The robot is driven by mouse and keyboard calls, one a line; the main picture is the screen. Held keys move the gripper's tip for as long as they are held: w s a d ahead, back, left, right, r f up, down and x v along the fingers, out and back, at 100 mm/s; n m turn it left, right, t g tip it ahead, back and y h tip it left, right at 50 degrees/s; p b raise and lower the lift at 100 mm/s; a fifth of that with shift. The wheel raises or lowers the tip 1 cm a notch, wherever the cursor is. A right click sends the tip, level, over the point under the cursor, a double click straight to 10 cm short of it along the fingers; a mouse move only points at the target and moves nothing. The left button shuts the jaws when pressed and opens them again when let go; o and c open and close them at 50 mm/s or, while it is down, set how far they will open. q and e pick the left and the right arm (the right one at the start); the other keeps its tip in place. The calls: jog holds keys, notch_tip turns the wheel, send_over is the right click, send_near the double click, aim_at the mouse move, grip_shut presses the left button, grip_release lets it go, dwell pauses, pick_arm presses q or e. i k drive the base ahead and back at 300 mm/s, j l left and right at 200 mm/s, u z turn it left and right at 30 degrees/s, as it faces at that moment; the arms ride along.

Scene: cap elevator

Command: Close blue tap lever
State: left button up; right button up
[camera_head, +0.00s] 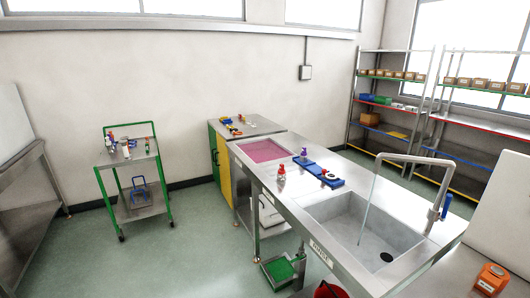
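The blue tap lever (446,206) stands up beside the metal tap (411,159) at the right rim of the sink. It looks roughly upright, tilted slightly. The tap's pipe arches left over the basin (350,226). A thin pale streak, which looks like running water, drops from the spout into the basin. A dark drain sits in the basin floor. Neither of my grippers shows in this view.
Blue trays (327,175) and a small red-topped bottle (281,172) stand on the counter left of the sink. An orange container (490,280) is at the bottom right. A green trolley (135,178) stands at left. Open floor lies between trolley and counter.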

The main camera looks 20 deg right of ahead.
aim_at(442, 218)
jog(key=i+z, duration=0.25)
jog(key=z, duration=0.15)
jog(key=i+z, duration=0.25)
jog(key=z, duration=0.2)
jog(key=i+j+z, duration=0.25)
jog(key=z, duration=0.15)
jog(key=i+j+z, duration=0.2)
jog(key=z, duration=0.25)
jog(key=i+j+z, duration=0.2)
jog(key=j+z, duration=0.2)
jog(key=l, duration=0.05)
